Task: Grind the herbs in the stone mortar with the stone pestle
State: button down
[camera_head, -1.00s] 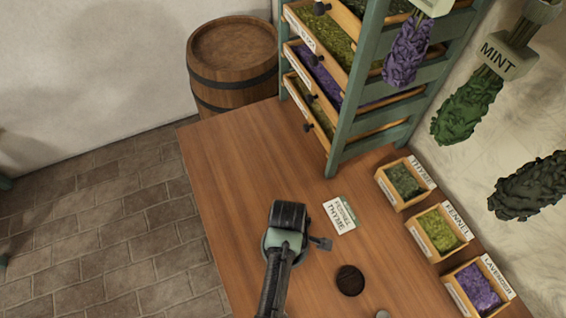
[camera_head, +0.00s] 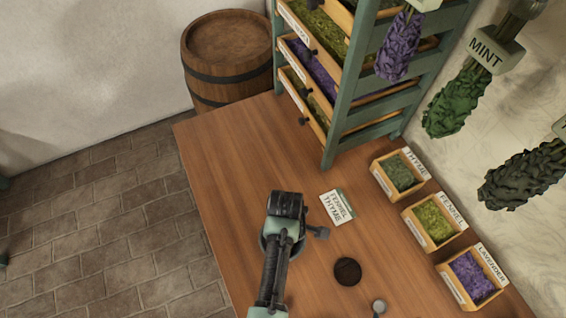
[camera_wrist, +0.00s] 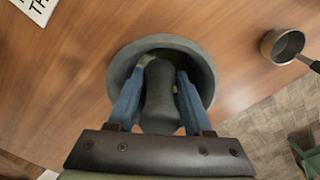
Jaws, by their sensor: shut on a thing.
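My gripper (camera_wrist: 160,78) is shut on the grey stone pestle (camera_wrist: 160,100), one blue finger on each side of it. The pestle reaches down into the round grey stone mortar (camera_wrist: 206,68), which stands on the wooden table. In the head view my gripper (camera_head: 286,205) is seen from above and covers most of the mortar. A card (camera_head: 337,207) reading FENNEL and THYME lies to the right of it.
A small metal cup (camera_wrist: 281,46) with a dark handle stands near the mortar. Labelled boxes of thyme (camera_head: 399,173), fennel (camera_head: 433,223) and lavender (camera_head: 472,278) line the right side. A green drawer rack (camera_head: 335,130) stands behind. The table's left part is clear.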

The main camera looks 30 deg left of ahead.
jog(key=shift+s+a, duration=0.25)
jog(key=shift+a, duration=0.1)
jog(key=shift+d+p, duration=0.4)
jog(key=shift+d, duration=0.1)
jog(key=shift+w+a, duration=0.2)
jog(key=shift+a, duration=0.25)
jog(key=shift+s+d+p, duration=0.15)
jog(key=shift+s+p, duration=0.35)
jog(key=shift+p, duration=0.05)
jog(key=shift+w+d+f+b, duration=0.1)
jog(key=shift+w+d+b, duration=0.15)
jog(key=shift+w, duration=0.35)
jog(key=shift+s+a+p, duration=0.35)
jog(key=shift+a+p, duration=0.05)
jog(key=shift+a, duration=0.1)
jog(key=shift+w+d, duration=0.1)
jog(key=shift+d, duration=0.45)
jog(key=shift+w+a, duration=0.2)
jog(key=shift+a, duration=0.3)
jog(key=shift+s+d+p, duration=0.15)
jog(key=shift+s+p, duration=0.45)
jog(key=shift+s, duration=0.05)
jog(key=shift+w+d+b, duration=0.3)
jog(key=shift+w, duration=0.4)
jog(key=shift+s+a, duration=0.35)
jog(key=shift+a, duration=0.25)
jog(key=shift+d+p, duration=0.45)
jog(key=shift+d, duration=0.35)
